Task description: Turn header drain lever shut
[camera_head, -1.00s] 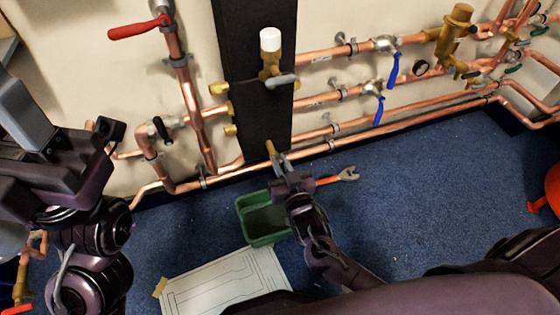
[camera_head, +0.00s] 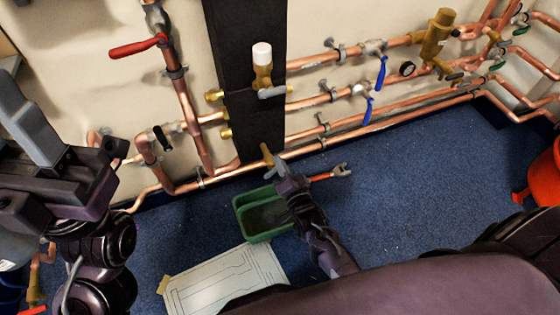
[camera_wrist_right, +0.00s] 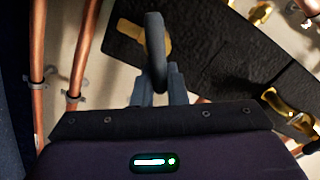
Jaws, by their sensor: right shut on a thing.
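The header drain is a small brass valve (camera_head: 267,154) at the foot of the black header (camera_head: 247,110), low by the wall. Its grey lever (camera_head: 281,166) sits at my right gripper (camera_head: 283,174), which is shut on it. In the right wrist view the lever (camera_wrist_right: 155,45) stands upright between the fingers of the gripper (camera_wrist_right: 160,88), with brass behind it. The lever's exact angle to the drain is hard to tell in the head view. My left gripper (camera_head: 30,125) is at the left edge, away from the drain; its jaw gap is unclear.
A green tub (camera_head: 244,220) stands on the blue floor below the drain, beside my right forearm. A paper drawing (camera_head: 225,280) lies in front. Copper pipes with red (camera_head: 135,47) and blue (camera_head: 381,72) levers line the wall.

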